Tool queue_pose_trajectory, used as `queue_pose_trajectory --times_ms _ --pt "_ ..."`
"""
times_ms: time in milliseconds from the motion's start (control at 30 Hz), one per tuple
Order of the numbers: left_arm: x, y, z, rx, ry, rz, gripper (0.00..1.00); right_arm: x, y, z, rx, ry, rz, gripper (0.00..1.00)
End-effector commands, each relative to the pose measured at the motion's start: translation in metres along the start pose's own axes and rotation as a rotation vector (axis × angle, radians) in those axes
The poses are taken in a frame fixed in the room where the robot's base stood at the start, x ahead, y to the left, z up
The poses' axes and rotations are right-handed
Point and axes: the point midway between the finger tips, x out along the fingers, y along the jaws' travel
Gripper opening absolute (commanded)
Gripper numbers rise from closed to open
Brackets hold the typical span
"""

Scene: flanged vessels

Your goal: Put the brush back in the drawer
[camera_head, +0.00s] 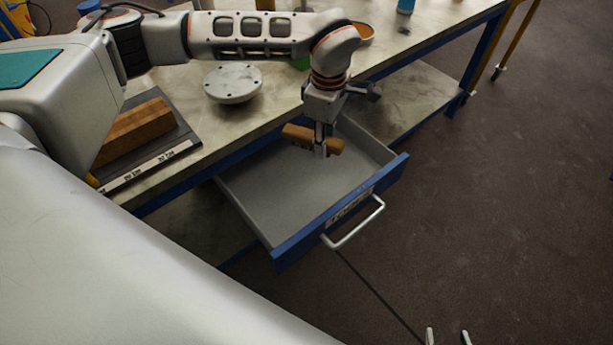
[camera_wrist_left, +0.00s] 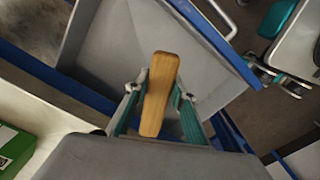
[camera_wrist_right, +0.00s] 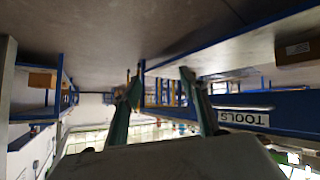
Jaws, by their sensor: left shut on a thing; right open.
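The brush, with a brown wooden body (camera_head: 298,133), is held between the fingers of my left gripper (camera_head: 321,150). In the left wrist view the brush (camera_wrist_left: 160,92) lies lengthwise between the two fingers, with the grey drawer floor behind it. The drawer (camera_head: 275,190) is pulled out, with a grey inside, a blue front and a metal handle. The brush is over the back part of the drawer; its exact height above the floor is hard to tell. My right gripper (camera_head: 447,335) is open and empty at the bottom edge, clear of the drawer.
The workbench (camera_head: 270,105) above the drawer carries a round white flange (camera_head: 233,82) and a wooden block (camera_head: 137,130) on a dark plate. A lower shelf (camera_head: 415,95) is right of the drawer. In the right wrist view a blue drawer front bears a TOOLS label (camera_wrist_right: 244,118).

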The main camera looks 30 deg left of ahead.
Motion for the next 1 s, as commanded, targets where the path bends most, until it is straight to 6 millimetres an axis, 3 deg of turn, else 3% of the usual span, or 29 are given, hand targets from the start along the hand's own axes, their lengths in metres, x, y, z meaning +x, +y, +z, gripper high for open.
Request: queue_pose_trajectory --times_ms 167,633,767,1000 --pt "0.02 -0.006 0.005 0.066 -0.001 -0.003 0.0 0.004 0.0 0.003 0.0 -0.001 0.0 0.44" --pt "0.129 -0.007 0.005 0.062 -0.001 -0.007 0.0 0.007 -0.014 0.006 0.014 0.004 -0.023 0.44" --pt "0.141 -0.007 0.005 0.062 -0.001 -0.004 0.0 0.009 -0.014 0.001 0.013 0.014 -0.023 0.44" --pt "0.143 0.0 -0.006 0.059 0.0 0.002 0.0 0.011 -0.009 -0.007 0.006 0.03 -0.019 0.44"
